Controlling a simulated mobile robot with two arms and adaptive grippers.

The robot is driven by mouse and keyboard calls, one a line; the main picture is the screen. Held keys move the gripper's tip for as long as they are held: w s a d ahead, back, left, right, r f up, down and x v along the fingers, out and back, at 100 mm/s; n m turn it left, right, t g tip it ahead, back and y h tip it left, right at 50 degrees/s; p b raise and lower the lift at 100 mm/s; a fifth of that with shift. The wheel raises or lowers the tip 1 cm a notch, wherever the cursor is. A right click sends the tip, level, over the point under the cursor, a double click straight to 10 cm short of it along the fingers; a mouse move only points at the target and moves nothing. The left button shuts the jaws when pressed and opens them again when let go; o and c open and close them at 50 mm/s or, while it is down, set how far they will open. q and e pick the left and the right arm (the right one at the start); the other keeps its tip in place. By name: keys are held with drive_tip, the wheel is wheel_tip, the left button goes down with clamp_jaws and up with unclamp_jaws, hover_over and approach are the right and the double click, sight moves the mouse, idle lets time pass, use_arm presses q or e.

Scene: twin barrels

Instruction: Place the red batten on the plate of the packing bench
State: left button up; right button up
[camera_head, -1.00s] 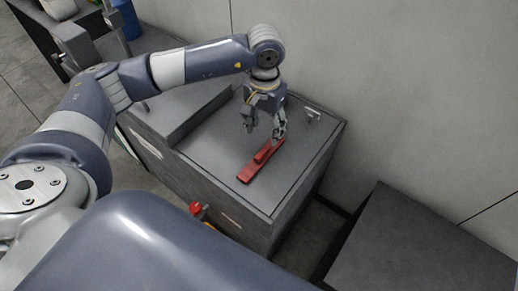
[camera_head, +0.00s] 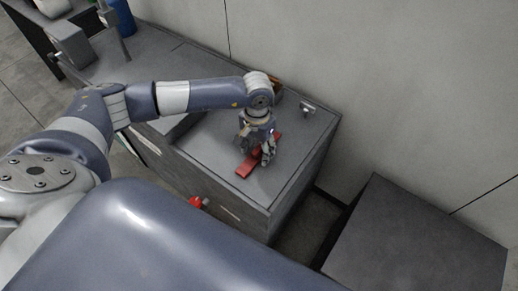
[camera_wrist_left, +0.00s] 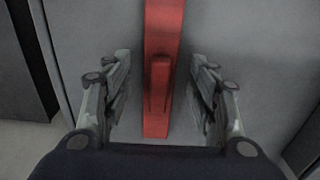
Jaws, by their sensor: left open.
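The red batten (camera_head: 245,169) lies flat on the grey bench top (camera_head: 290,140). It is a long bar with a raised narrow grip along its middle. My left gripper (camera_head: 256,158) points down over the batten and hides part of it. In the left wrist view the batten (camera_wrist_left: 164,28) runs between the two open fingers of the left gripper (camera_wrist_left: 160,68), with a gap on each side. I cannot clearly make out a separate plate. My right gripper is not in view.
A small metal bracket (camera_head: 307,107) stands near the bench's back right. A red knob (camera_head: 196,202) sticks out at the bench's front. A brown object shows partly behind my wrist (camera_head: 277,86). A dark grey block (camera_head: 420,235) stands at the right, with a gap before it.

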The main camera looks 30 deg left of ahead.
use_arm(q)
drive_tip(key=shift+f, duration=0.25)
drive_tip(key=c, duration=1.3)
drive_tip(key=shift+o, duration=0.2)
drive_tip(key=shift+r, duration=0.1)
